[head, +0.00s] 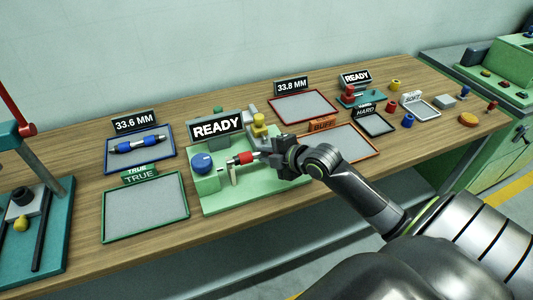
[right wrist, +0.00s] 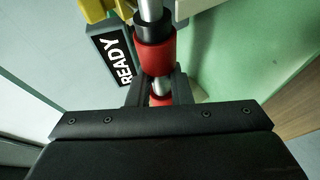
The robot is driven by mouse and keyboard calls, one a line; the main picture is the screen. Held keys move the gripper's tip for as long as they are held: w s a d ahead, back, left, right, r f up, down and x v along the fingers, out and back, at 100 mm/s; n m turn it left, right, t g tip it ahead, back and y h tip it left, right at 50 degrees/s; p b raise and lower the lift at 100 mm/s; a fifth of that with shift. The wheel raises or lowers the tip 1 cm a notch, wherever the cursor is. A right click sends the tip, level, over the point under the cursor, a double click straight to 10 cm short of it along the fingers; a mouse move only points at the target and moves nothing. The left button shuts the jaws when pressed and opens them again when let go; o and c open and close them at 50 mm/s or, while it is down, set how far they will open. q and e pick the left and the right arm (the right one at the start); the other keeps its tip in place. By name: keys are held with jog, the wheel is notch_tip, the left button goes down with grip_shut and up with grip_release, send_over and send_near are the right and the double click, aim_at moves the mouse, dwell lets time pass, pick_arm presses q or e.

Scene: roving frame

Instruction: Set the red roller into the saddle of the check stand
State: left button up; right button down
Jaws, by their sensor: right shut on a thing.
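The red roller (head: 244,158), a steel shaft with red sleeves and dark collars, is over the green check stand (head: 258,193) in the head view. My right gripper (head: 280,156) is shut on its right end. The right wrist view shows the roller (right wrist: 156,53) running up between the fingers (right wrist: 152,92). The stand has a blue knob (head: 202,162), a yellow part (head: 258,122) and a READY sign (head: 217,127). A pale upright (head: 233,176) is just below the roller's left part. I cannot tell whether the roller touches the saddle. My left gripper is out of view.
A blue-rimmed tray (head: 112,165) with a blue roller (head: 138,145) and a green TRUE tray (head: 145,215) lie to the left. An empty red-rimmed tray (head: 305,106) and an orange BUFF tray (head: 350,142) lie to the right. A teal press (head: 55,215) stands far left.

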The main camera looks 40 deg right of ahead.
jog(key=shift+f, duration=0.1)
dwell(0.4)
jog(key=shift+f+b, duration=0.65)
jog(key=shift+b, duration=0.05)
jog(key=shift+f, duration=0.15)
jog(key=c, duration=1.2)
grip_release()
jog(key=shift+c, duration=0.2)
jog(key=shift+o, duration=0.5)
jog(key=o, duration=0.5)
jog(key=shift+o, duration=0.2)
